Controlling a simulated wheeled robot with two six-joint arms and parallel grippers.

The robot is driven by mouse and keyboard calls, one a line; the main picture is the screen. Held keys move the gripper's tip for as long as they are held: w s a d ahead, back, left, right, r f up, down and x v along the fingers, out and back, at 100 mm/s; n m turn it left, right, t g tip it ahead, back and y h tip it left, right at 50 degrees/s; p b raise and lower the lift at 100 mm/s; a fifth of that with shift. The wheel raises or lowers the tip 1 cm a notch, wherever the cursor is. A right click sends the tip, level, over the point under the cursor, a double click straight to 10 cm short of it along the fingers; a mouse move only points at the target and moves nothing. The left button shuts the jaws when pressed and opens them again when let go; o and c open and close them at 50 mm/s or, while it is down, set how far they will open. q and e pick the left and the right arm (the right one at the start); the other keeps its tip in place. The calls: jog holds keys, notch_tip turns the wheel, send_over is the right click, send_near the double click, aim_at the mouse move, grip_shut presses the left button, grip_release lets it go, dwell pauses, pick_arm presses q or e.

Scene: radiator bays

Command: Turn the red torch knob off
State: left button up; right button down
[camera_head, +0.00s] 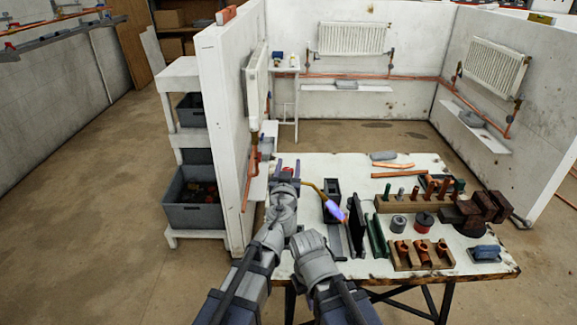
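The two fingers stand apart, one on each side of the knob; contact is too small to make out. A brass torch tube (314,188) runs right from there and bends down to a violet-blue flame (335,210), so the torch is burning. The torch body is mostly hidden behind my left gripper and wrist. My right arm's wrist shows low in the middle, but its fingers cannot be made out.
A white partition wall (222,130) stands close left of my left arm.

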pick_arm(q)
grip_shut()
